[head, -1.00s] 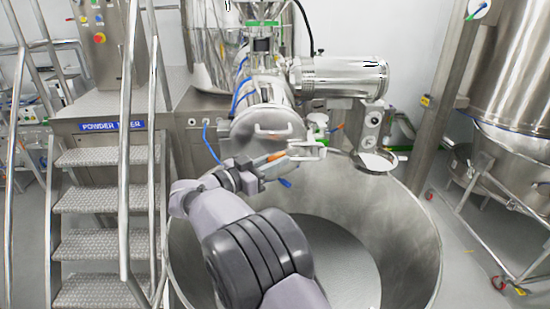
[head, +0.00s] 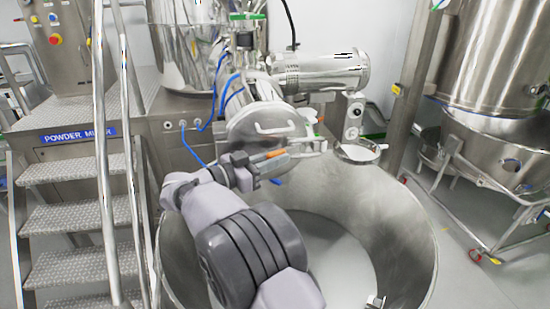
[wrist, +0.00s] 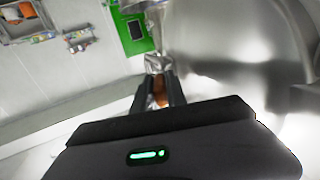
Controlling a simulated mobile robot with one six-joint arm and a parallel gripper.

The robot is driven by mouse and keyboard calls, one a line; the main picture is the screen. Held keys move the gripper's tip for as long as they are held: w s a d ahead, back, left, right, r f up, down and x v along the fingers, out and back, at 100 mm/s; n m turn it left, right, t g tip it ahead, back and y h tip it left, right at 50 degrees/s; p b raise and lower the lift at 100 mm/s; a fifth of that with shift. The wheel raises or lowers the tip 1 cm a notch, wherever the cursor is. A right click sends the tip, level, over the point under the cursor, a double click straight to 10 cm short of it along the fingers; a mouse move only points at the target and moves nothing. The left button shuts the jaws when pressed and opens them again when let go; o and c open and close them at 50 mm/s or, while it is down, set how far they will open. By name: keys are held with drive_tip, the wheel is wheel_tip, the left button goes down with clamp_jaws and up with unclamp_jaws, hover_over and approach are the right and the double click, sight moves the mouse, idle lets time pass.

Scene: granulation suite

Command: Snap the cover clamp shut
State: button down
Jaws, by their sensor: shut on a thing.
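The round steel cover (head: 262,127) with a pale bar handle closes the end of the mixer's horizontal barrel. My gripper (head: 282,160) is at the cover's lower right edge, shut on the orange clamp handle (head: 275,154). In the wrist view, the orange handle (wrist: 159,90) sits between the two dark fingers of my gripper (wrist: 159,88), with a bright metal part just beyond the fingertips. The pale clamp parts run right from the fingers in the head view. My fingers partly hide the clamp, and I cannot tell whether it is latched.
A large open steel drum (head: 405,205) stands below the barrel and my arm. A small round dish (head: 358,153) hangs to the right of the cover. Steps with metal rails (head: 112,180) are on the left. A steel vessel on a wheeled frame (head: 490,60) stands at the right.

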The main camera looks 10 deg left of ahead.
drive_tip(key=c, duration=1.4)
unclamp_jaws()
drive_tip(key=shift+d+r, duration=0.15)
drive_tip(key=shift+o, duration=0.2)
drive_tip(key=shift+s+a, duration=0.1)
drive_tip(key=shift+a, duration=0.15)
drive_tip(key=v, duration=1.7)
drive_tip(key=shift+b, duration=0.45)
drive_tip(key=shift+s, duration=0.1)
